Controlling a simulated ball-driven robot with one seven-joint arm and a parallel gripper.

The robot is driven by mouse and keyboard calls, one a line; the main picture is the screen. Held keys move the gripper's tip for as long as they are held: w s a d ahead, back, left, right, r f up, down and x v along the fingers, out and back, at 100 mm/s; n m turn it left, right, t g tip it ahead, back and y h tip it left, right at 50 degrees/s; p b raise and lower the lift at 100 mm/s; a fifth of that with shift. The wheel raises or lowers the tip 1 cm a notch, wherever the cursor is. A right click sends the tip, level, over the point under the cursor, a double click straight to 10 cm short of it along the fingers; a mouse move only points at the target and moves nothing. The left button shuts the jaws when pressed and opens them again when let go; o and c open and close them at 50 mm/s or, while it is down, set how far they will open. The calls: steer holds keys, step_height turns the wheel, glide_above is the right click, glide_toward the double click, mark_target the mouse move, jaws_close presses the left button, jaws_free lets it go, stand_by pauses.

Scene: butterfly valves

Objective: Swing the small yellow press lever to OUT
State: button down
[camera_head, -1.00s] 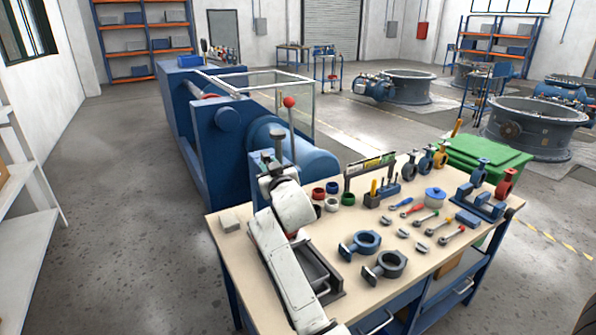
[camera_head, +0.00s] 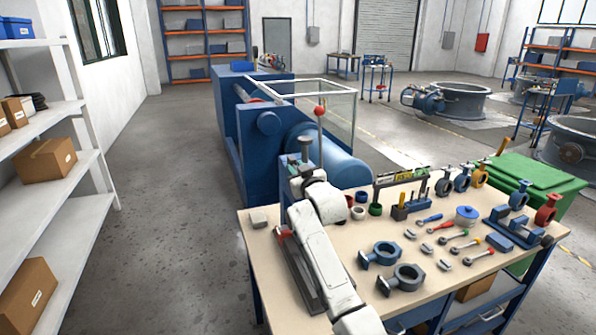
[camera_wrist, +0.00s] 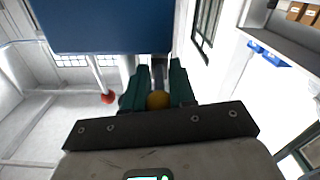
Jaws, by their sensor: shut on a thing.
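The yellow lever's ball knob (camera_wrist: 158,100) shows in the wrist view between the two dark green fingers of my gripper (camera_wrist: 159,92). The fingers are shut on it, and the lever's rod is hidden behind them. In the head view my white arm reaches over the bench to the blue-grey press (camera_head: 300,172), and the fingers and the yellow knob cannot be made out there. A taller lever with a red ball (camera_head: 320,111) stands up at the press. A red ball (camera_wrist: 107,97) on a rod also shows left of my fingers in the wrist view.
The wooden bench top (camera_head: 345,312) carries ring-shaped valve bodies (camera_head: 384,254), spanners and small parts right of my arm. A blue machine (camera_head: 268,125) stands behind the bench. White shelves (camera_head: 75,185) stand at the left, with open floor between.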

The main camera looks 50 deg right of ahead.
steer(key=c, duration=0.9)
jaws_free()
steer(key=shift+d, duration=0.1)
steer(key=shift+c, duration=0.2)
steer(key=shift+s+f, duration=0.1)
steer(key=b+v, duration=0.1)
steer(key=v, duration=0.9)
steer(key=shift+s+b, duration=0.25)
steer(key=shift+b, duration=0.1)
steer(key=s+a+f+n+g+y, duration=0.1)
steer(key=s+a+f+g+y, duration=0.25)
steer(key=a+f, duration=0.6)
steer(key=s+a+f+g+y, duration=0.25)
steer(key=s+a+f, duration=0.25)
steer(key=a+f, duration=0.5)
steer(key=s+a+f+g+y, duration=0.1)
steer(key=s+a+f+g, duration=0.1)
steer(key=s, duration=0.6)
steer(key=s+a+f+n+g+y, duration=0.1)
steer(key=s+a+f+g, duration=0.2)
steer(key=s+a+f, duration=0.2)
steer(key=s+a+f+n+g+y, duration=0.1)
steer(key=s+a+f+g, duration=0.2)
steer(key=s, duration=0.7)
steer(key=shift+s+a+f, duration=0.25)
steer(key=shift+s+a, duration=0.1)
steer(key=shift+a, duration=0.05)
